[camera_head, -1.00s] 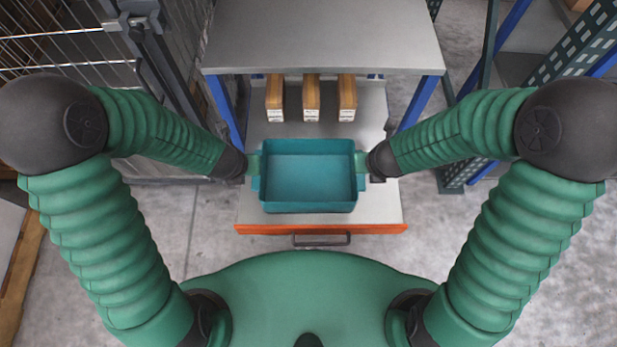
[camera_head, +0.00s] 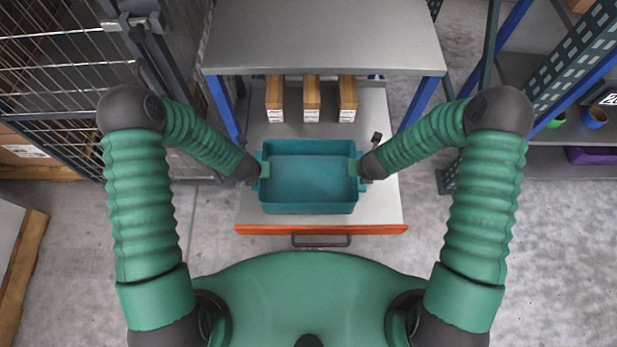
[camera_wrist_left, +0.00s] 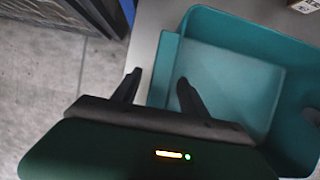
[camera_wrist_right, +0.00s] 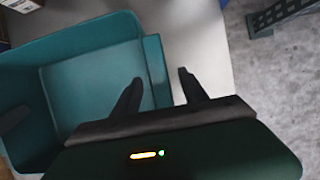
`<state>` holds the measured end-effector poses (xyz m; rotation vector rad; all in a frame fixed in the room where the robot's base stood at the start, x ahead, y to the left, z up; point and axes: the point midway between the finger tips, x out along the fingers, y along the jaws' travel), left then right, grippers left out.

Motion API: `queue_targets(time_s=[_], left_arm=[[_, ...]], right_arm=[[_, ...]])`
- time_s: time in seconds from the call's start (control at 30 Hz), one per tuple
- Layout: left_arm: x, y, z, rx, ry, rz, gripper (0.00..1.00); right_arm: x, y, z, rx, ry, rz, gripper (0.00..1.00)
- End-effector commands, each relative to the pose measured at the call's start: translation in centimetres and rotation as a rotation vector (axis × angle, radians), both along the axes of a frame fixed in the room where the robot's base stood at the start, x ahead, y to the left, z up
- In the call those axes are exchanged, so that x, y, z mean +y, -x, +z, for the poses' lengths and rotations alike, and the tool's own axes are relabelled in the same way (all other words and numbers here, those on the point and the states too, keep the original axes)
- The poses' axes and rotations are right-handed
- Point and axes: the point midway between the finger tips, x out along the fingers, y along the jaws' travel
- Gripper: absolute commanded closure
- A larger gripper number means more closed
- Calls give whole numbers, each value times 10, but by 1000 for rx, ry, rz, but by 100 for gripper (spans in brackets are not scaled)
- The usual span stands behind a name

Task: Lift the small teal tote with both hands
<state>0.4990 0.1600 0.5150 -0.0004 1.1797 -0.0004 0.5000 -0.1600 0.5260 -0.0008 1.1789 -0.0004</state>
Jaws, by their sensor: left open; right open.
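The small teal tote (camera_head: 309,207) stands upright and empty on the grey pull-out shelf, with a ledge on each of its left and right sides. My left gripper (camera_head: 262,170) is at the tote's left side. In the left wrist view the left gripper (camera_wrist_left: 158,88) is open, one finger outside the wall and one over the inside. My right gripper (camera_head: 357,169) is at the right side. In the right wrist view the right gripper (camera_wrist_right: 161,84) is open, its fingers either side of the right wall and ledge. Whether the fingers touch the tote cannot be told.
Several small brown boxes (camera_head: 311,100) stand in a row behind the tote. A grey upper shelf (camera_head: 322,35) overhangs the back. The pull-out shelf (camera_head: 385,205) has an orange front edge with a handle. A wire cage (camera_head: 60,60) is left; a blue rack stands right.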

Motion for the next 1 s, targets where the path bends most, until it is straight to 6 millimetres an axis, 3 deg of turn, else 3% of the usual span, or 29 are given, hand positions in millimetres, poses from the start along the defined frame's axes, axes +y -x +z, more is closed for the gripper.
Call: queue_targets(time_s=[0.2, 0.6, 1.0], left_arm=[[1, 0, 0, 0, 1, 0, 50], [1, 0, 0, 0, 0, 0, 100], [1, 0, 0, 0, 1, 0, 100]], right_arm=[[1, 0, 0, 0, 1, 0, 50], [1, 0, 0, 1, 0, 0, 100], [1, 0, 0, 1, 1, 0, 100]])
